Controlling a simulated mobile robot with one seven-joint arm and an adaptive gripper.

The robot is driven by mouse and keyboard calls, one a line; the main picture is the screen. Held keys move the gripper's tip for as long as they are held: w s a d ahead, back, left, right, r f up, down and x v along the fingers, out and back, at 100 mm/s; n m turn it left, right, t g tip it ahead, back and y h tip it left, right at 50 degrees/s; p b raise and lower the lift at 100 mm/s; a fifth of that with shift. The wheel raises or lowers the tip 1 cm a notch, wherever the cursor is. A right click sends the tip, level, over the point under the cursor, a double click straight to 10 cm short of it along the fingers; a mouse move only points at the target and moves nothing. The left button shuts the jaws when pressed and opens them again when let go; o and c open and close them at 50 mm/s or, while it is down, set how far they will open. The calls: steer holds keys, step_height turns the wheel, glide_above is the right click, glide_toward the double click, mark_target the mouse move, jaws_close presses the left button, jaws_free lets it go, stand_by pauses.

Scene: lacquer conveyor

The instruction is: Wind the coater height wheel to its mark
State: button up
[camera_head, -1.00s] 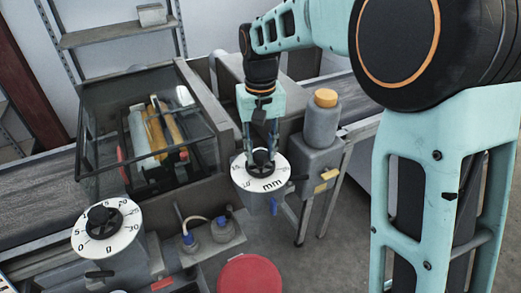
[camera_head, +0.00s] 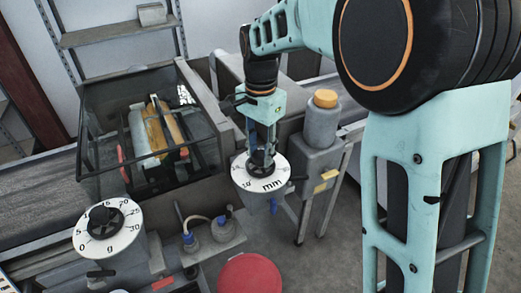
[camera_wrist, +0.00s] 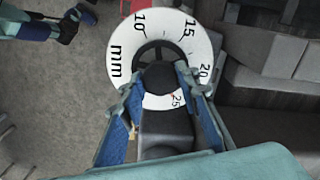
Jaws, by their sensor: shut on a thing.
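The coater height wheel is a black hub and handwheel (camera_wrist: 155,56) on a white dial (camera_head: 271,186) marked "mm", right of centre in the head view. In the wrist view the white dial (camera_wrist: 124,40) shows the numbers 10, 15, 20 and 25. My gripper (camera_head: 262,155) points down over the dial from above. In the wrist view its blue-padded fingers (camera_wrist: 158,88) are shut on the black hub, one on each side. A small red mark shows near the 25. The lower part of the dial is hidden behind my gripper.
A second white dial (camera_head: 108,231) marked "g" stands at the left front. A glass-covered coater with rollers (camera_head: 158,130) is at the left. A grey bottle with an orange cap (camera_head: 321,122) stands right of my gripper. A red round button (camera_head: 249,273) is at the front.

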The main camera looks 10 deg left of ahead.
mark_target(261, 154)
steer(key=m, duration=0.6)
steer(key=shift+r+p, duration=0.1)
steer(key=shift+p, duration=0.25)
steer(key=m+p, duration=0.1)
steer(key=m, duration=0.4)
steer(key=shift+w, duration=0.1)
steer(key=shift+m, duration=0.4)
steer(key=o, duration=1.1)
steer(key=shift+o, duration=0.2)
step_height(261, 154, up, 12)
